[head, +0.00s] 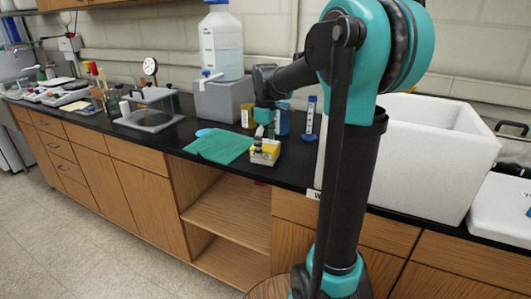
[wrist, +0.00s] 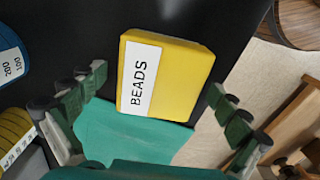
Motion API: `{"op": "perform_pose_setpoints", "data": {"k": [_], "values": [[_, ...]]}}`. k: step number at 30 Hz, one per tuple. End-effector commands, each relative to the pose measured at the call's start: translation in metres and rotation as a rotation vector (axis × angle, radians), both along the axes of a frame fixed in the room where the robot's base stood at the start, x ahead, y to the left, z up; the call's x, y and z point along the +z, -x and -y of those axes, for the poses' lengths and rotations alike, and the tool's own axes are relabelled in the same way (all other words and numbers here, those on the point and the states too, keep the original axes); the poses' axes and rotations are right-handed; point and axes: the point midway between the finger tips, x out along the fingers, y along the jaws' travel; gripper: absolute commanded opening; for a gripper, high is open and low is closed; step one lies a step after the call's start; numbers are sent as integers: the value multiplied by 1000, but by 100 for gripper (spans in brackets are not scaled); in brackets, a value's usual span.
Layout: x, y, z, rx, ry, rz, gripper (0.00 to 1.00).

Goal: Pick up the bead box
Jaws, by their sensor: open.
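The bead box (wrist: 180,80) is a yellow box with a white label reading BEADS. In the wrist view it lies just beyond and between the fingertips of my gripper (wrist: 157,86), which is open with a finger to each side. No contact between fingers and box shows. In the head view the bead box (head: 265,154) sits near the front edge of the black counter, with my gripper (head: 263,134) right above it. The gripper partly hides the top of the box there.
A green cloth (head: 220,146) lies left of the box. A white foam box (head: 430,150) is at right. Open shelves lie below.

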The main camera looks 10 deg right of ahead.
Motion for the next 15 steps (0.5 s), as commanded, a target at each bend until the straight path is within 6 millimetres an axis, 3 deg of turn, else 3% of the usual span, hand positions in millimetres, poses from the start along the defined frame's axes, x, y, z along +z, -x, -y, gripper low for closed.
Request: {"op": "perform_pose_setpoints", "data": {"k": [7,15], "values": [[-2,0,0,0,0,0,100],[-1,0,0,0,0,0,66]]}}
